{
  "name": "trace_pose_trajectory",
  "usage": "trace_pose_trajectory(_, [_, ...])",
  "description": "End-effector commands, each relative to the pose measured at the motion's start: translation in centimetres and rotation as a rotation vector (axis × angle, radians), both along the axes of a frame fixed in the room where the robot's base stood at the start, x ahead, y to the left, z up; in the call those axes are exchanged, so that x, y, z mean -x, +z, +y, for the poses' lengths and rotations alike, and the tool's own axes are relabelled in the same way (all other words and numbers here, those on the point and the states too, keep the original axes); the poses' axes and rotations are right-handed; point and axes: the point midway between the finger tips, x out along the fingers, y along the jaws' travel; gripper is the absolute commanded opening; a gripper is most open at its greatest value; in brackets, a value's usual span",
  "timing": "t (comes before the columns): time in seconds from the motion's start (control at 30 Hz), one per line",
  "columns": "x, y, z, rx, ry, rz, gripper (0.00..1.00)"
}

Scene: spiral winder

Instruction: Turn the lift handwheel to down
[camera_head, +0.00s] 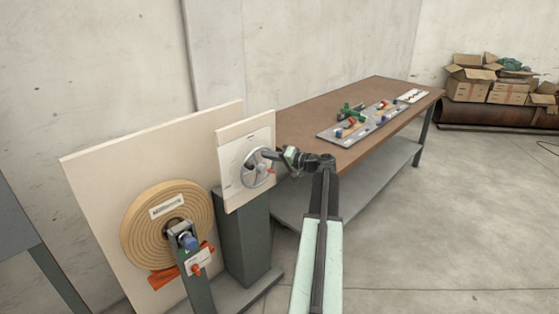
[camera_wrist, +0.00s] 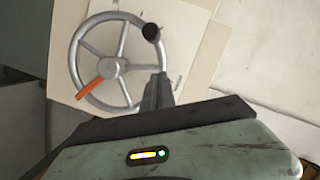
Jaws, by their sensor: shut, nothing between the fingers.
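The lift handwheel (camera_head: 256,168) is a grey spoked wheel on a pale upright panel (camera_head: 231,196). In the wrist view the handwheel (camera_wrist: 118,62) shows nearly whole, with a black knob (camera_wrist: 151,32) at its upper right rim and an orange bar (camera_wrist: 89,88) at its lower left. My gripper (camera_head: 269,155) reaches the wheel from the right. In the wrist view my gripper (camera_wrist: 158,77) has its dark fingers shut and empty, overlapping the lower right of the rim. I cannot tell whether they touch it. Small print on the panel is too small to read.
A coiled tan spiral (camera_head: 140,235) on a large board stands left of the wheel, with a post and orange parts before it. A grey pedestal (camera_head: 240,245) carries the panel. A brown workbench (camera_head: 390,94) stands behind to the right. The floor at right is clear.

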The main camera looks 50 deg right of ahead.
Motion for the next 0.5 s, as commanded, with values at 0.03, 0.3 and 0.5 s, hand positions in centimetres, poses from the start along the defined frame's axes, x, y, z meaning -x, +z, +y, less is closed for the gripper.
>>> trace_pose_trajectory(0.03, [-1.1,-0.3,0.2,0.0,0.003,0.001,0.0])
trace_pose_trajectory(0.3, [-0.8,-2.2,3.3,-0.001,0.0,0.0,0.0])
trace_pose_trajectory(0.5, [-0.9,-2.1,3.6,-0.001,0.001,0.001,0.0])
